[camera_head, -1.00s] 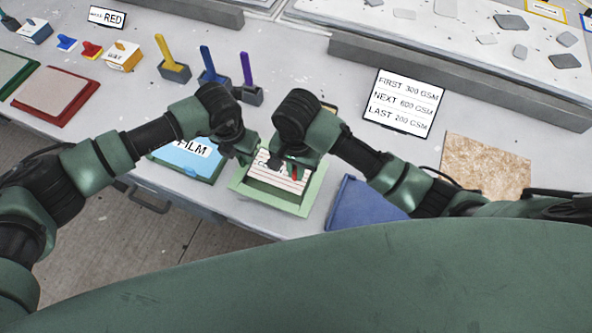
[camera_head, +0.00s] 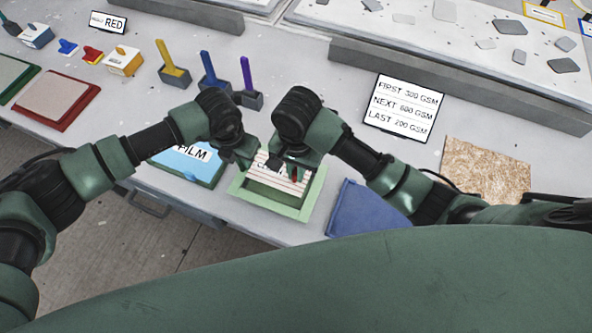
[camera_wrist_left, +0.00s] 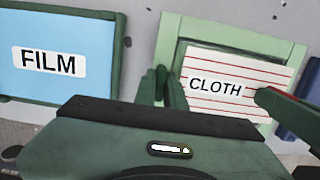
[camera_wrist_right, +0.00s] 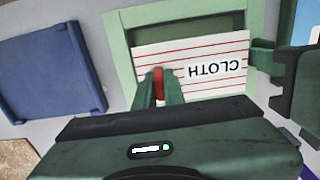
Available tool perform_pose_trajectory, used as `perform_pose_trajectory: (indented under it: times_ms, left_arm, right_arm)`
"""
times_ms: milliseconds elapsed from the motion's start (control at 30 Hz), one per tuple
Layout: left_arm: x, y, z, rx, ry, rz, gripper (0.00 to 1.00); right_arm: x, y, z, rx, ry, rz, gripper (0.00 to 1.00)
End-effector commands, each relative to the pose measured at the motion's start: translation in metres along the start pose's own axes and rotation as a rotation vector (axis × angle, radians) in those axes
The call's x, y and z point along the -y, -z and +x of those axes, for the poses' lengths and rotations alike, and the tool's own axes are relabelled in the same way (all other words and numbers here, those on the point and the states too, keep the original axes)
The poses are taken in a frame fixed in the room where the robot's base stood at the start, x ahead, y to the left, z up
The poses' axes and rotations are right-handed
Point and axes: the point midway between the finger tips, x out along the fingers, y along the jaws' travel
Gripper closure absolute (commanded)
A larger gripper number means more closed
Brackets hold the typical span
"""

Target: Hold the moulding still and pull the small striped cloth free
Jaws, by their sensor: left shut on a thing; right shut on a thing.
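The moulding is a light green square frame (camera_head: 240,188) at the front edge of the bench. The white cloth (camera_wrist_right: 205,45) with red stripes and a CLOTH label lies over its opening; it also shows in the left wrist view (camera_wrist_left: 225,70). My left gripper (camera_wrist_left: 165,85) is shut on the moulding's side rim, left of the cloth. My right gripper (camera_wrist_right: 160,85) is shut at the cloth's edge, with a red piece (camera_wrist_right: 158,84) showing between its fingers. In the head view both grippers partly hide the cloth.
A blue FILM panel (camera_wrist_left: 50,45) in a dark green frame lies left of the moulding. A dark blue tray (camera_head: 368,208) lies to its right, with a tan mat (camera_head: 487,170) beyond. Coloured-handled tools (camera_head: 208,68) stand behind. A sign (camera_head: 404,107) lists weights.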

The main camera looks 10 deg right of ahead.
Motion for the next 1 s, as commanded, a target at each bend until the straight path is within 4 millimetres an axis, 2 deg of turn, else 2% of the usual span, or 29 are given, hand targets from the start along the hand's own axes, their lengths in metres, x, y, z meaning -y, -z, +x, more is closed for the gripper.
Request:
perform_pose_trajectory:
  times_ms: [700, 1000]
  left_arm:
    - [0.0, 0.0, 0.0, 0.001, 0.0, 0.0, 1.0]
    - [0.0, 0.0, 0.0, 0.001, 0.0, 0.0, 1.0]
  right_arm:
    - [0.001, 0.001, -0.043, -0.002, 0.002, 0.0, 1.0]
    - [0.0, 0.0, -0.049, 0.0, 0.001, 0.0, 1.0]
